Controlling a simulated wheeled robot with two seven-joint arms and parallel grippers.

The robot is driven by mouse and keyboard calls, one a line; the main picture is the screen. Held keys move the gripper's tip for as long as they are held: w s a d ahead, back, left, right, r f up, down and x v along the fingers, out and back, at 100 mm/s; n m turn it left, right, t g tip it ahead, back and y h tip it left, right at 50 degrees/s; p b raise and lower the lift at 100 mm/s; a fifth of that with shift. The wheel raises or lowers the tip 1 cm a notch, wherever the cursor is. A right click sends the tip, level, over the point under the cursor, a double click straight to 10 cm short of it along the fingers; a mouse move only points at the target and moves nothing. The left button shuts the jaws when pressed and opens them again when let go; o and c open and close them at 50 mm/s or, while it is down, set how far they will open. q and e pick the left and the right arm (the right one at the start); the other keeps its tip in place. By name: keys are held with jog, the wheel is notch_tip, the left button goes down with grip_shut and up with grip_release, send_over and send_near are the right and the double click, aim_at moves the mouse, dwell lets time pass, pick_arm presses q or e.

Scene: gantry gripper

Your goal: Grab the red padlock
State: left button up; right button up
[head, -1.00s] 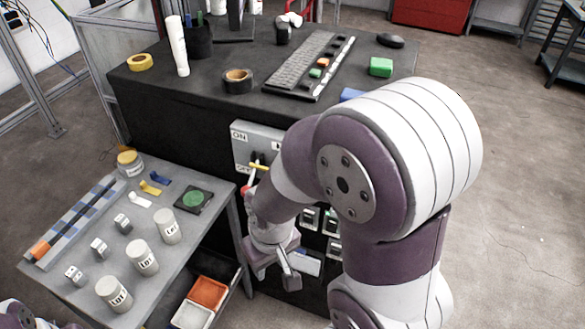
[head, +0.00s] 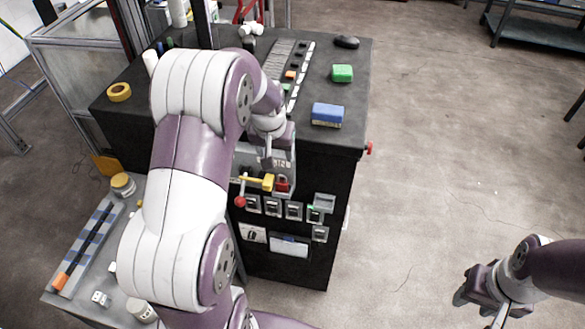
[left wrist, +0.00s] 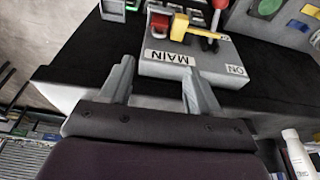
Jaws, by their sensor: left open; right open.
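The red padlock (head: 282,184) hangs at the front of the dark cabinet, beside the yellow handle (head: 262,182) of the switch box. In the left wrist view, the padlock (left wrist: 158,22) sits by the yellow handle (left wrist: 182,28), beyond my fingertips. My left gripper (head: 273,160) is just above the padlock in the head view, partly hidden by its own wrist. My right gripper (head: 490,300) is open at the lower right, far from the cabinet.
The switch box (left wrist: 178,65) stands out from the cabinet front. A red knob (head: 240,202) is left of the padlock; several small switches (head: 293,210) are below. A side table (head: 60,299) with small items stands left. The floor right of the cabinet is open.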

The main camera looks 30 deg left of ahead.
pick_arm(q)
jog(key=p, duration=0.1)
send_over(282, 175)
jog(key=s, duration=0.2)
notch_tip(282, 175, down, 5)
jog(key=p+x, duration=0.2)
jog(key=x, duration=0.1)
jog(key=p+x, duration=0.1)
jog(key=x, duration=0.1)
jog(key=shift+s+d+f, duration=0.1)
jog(key=shift+d+f, duration=0.1)
jog(key=shift+d, duration=0.05)
jog(key=shift+w+a+f, duration=0.1)
jog(key=shift+w+f, duration=0.1)
jog(key=shift+f, duration=0.3)
grip_shut()
